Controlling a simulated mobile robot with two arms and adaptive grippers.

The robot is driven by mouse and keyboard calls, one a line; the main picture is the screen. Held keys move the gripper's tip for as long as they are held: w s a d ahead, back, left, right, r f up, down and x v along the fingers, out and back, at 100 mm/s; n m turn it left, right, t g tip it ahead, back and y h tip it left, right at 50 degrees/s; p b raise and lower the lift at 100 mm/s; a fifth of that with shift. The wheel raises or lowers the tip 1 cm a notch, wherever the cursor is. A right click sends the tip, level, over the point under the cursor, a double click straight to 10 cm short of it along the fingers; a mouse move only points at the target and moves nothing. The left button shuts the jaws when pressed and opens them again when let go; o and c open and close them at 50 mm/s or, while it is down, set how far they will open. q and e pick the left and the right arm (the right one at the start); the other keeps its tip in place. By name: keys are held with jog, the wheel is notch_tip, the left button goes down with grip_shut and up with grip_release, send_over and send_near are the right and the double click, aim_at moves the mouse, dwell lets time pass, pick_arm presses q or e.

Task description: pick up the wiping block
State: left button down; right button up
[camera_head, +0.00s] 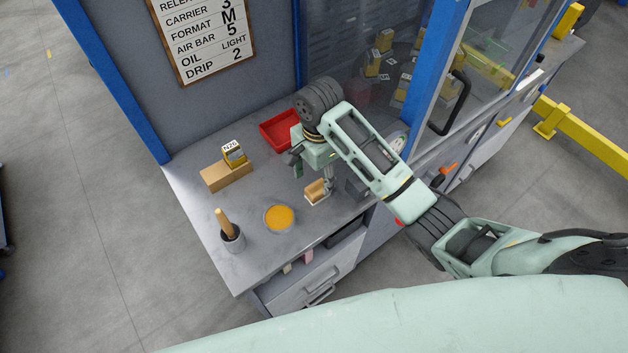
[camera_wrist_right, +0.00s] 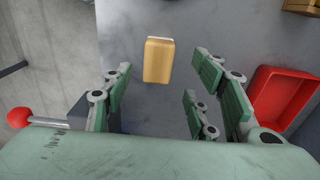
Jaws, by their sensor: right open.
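The wiping block (camera_head: 316,191) is a small tan block with a pale underside, on the grey bench near its front edge. My right gripper (camera_head: 313,174) is over the bench right at the block, pointing down, and partly covers it. In the right wrist view the tan block (camera_wrist_right: 158,60) shows whole, lying between the lines of the two open finger pairs (camera_wrist_right: 160,88) and a little beyond them. No finger visibly touches it. My left gripper is not in view.
A red tray (camera_head: 277,131) stands behind the gripper. A dish of orange stuff (camera_head: 279,218), a pot with a wooden handle (camera_head: 232,240) and a wooden stand (camera_head: 226,176) with a yellow box are on the left. A dark grey box (camera_head: 357,189) is close right of the block.

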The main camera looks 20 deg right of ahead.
aim_at(317, 187)
jog(key=shift+s+f, duration=0.25)
jog(key=shift+f, duration=0.2)
notch_tip(317, 187, down, 3)
jog(key=shift+s+r+p, duration=0.15)
jog(key=shift+p, duration=0.9)
jog(key=shift+w+f, duration=0.25)
jog(key=shift+f, duration=1.05)
jog(key=shift+c, duration=0.8)
jog(key=c, duration=1.1)
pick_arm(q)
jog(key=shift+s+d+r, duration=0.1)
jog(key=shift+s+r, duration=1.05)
